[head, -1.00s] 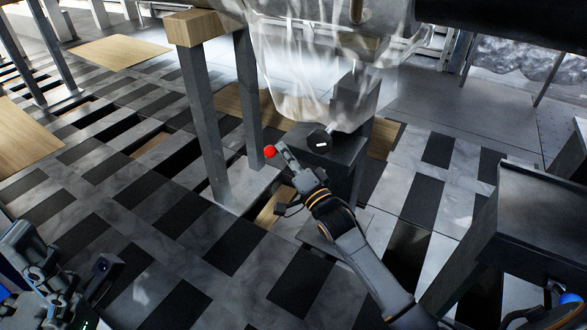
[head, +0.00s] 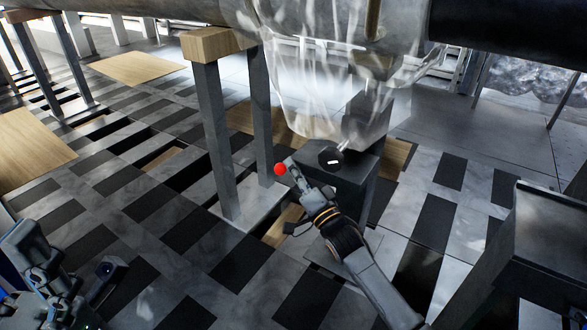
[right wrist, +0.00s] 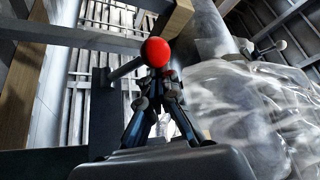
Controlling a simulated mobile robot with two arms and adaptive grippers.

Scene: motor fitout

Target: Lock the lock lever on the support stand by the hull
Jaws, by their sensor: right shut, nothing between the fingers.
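The lock lever's red ball knob (head: 280,169) shows beside the support stand's grey post (head: 215,140). In the right wrist view the red knob (right wrist: 156,51) is in front of the fingertips, with a grey rod (right wrist: 126,68) running left from it. My right gripper (head: 290,165) is shut and empty with its tips at the knob; I cannot tell whether they touch. The hull (head: 330,95) hangs above and to the right, partly see-through. My left gripper (head: 85,285) is at the lower left, partly cut off, and its jaw state is unclear.
A wooden block (head: 211,43) tops the stand. A dark box-like stand (head: 345,178) with a black round-ended piece (head: 330,158) is close right of my right gripper. A dark table (head: 550,220) is at the far right. The checkered floor at left is mostly clear, with some openings.

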